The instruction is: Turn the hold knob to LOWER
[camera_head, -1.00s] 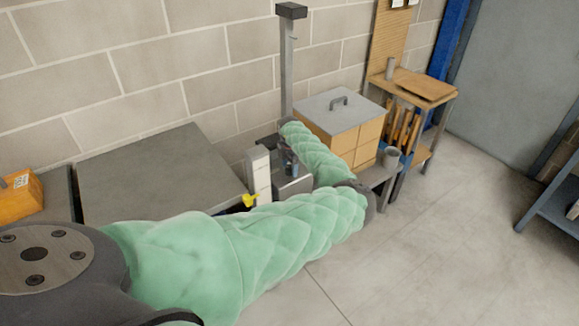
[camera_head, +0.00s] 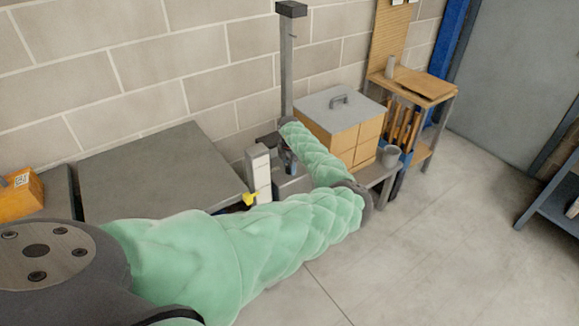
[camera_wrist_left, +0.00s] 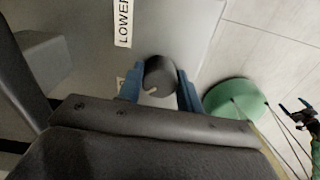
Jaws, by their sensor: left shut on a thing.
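The hold knob (camera_wrist_left: 160,73) is a dark round knob on a grey panel in the left wrist view. A pale pointer mark shows on its lower left edge. A white label reading LOWER (camera_wrist_left: 123,22) is on the panel, above and left of the knob. A second pale label beside the left finger is mostly hidden. My left gripper (camera_wrist_left: 160,80) has its blue fingers on both sides of the knob, shut on it. In the head view the left gripper (camera_head: 288,161) is small and the knob cannot be made out.
A white upright box (camera_head: 258,172) and a yellow part (camera_head: 250,199) stand left of the gripper. A lidded wooden box (camera_head: 340,125) is behind my forearm at right. A wide grey surface (camera_head: 160,175) lies left.

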